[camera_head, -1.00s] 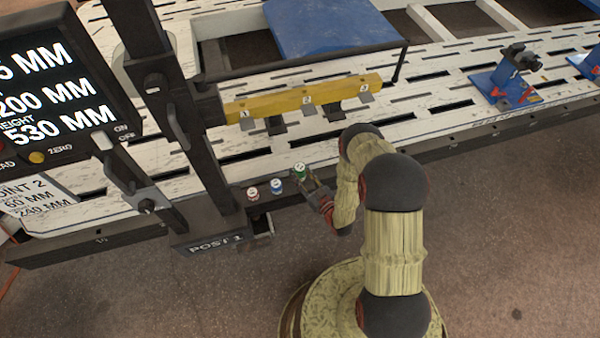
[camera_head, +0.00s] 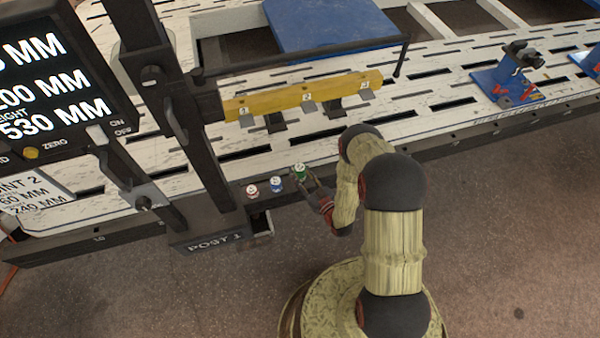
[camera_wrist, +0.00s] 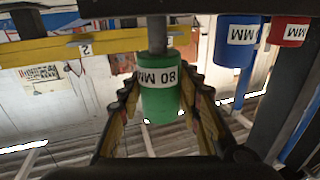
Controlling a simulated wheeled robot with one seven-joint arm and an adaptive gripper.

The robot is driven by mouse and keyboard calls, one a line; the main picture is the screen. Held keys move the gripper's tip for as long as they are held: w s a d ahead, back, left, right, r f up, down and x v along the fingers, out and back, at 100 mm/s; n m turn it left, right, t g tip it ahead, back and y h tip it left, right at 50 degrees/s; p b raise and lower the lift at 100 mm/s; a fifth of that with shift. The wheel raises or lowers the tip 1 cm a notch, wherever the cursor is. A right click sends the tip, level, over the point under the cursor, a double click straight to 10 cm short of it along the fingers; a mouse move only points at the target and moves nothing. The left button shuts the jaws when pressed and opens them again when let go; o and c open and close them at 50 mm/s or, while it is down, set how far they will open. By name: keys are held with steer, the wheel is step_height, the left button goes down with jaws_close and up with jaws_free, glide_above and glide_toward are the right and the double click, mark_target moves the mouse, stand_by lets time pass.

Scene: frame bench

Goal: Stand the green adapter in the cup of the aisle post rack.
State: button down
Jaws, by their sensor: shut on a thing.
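The green adapter (camera_head: 300,171) is between the fingertips of my gripper (camera_head: 310,183), beside the bench's front edge. In the wrist view the green adapter (camera_wrist: 162,105) is a green cylinder with an upside-down "80 MM" label and a grey stem at its upper end in the picture. My gripper (camera_wrist: 160,92) is shut on it, one finger on each side. A blue adapter (camera_head: 276,184) and a red adapter (camera_head: 252,190) are in a row to its left. The cup of the aisle post rack cannot be made out.
A dark post (camera_head: 205,150) marked "POST 1" rises left of the adapters. A yellow numbered bar (camera_head: 290,99) crosses above the slotted white bench (camera_head: 440,125). A small open-topped box (camera_head: 263,226) is beside the post's foot. Blue clamps (camera_head: 505,80) stand at right.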

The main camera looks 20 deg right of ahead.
mark_target(300, 177)
steer(key=shift+f+b, duration=1.35)
steer(key=shift+f, duration=0.35)
steer(key=c, duration=1.2)
jaws_free()
steer(key=shift+s, duration=0.15)
steer(key=v, duration=1.1)
steer(key=shift+s+d, duration=0.2)
steer(key=shift+s, duration=0.15)
